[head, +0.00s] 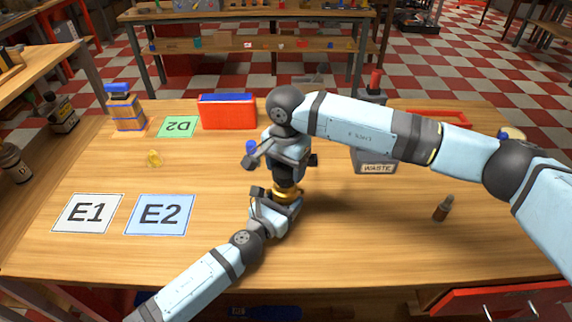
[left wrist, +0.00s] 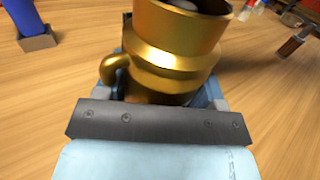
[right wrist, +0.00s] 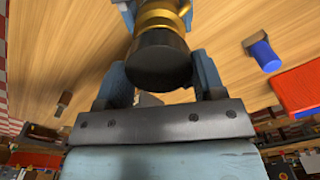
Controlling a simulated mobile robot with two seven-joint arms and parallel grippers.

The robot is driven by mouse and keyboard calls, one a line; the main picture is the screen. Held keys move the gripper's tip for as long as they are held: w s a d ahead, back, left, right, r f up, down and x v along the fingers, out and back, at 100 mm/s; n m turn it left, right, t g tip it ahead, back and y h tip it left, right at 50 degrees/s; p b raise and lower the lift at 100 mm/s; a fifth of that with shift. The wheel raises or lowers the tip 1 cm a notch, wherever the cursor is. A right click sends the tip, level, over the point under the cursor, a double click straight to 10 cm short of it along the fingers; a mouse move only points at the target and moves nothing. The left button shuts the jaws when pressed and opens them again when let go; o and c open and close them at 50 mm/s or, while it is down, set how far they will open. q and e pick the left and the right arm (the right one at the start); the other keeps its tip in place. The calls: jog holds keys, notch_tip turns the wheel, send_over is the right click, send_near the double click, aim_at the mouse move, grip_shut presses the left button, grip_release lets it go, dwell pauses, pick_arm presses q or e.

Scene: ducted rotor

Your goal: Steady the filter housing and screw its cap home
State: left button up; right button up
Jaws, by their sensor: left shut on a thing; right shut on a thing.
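The gold filter housing (head: 285,194) stands near the middle of the table. My left gripper (head: 274,201) is shut around it low down; the left wrist view shows its gold body (left wrist: 172,60), a side handle and a dark mouth. My right gripper (head: 287,172) comes from above and is shut on the black round cap (right wrist: 158,62), which shows between its fingers in the right wrist view. The cap lies in line with the housing's top. I cannot tell whether it touches the rim or how far it is seated.
A blue-topped part (head: 251,148) stands just left of my right gripper. A red box (head: 228,113) and a blue-capped bottle (head: 126,112) are at the back. Cards E1 (head: 88,226) and E2 (head: 158,228) are empty.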

jog(key=shift+f, duration=0.9)
jog(key=shift+f, duration=0.5)
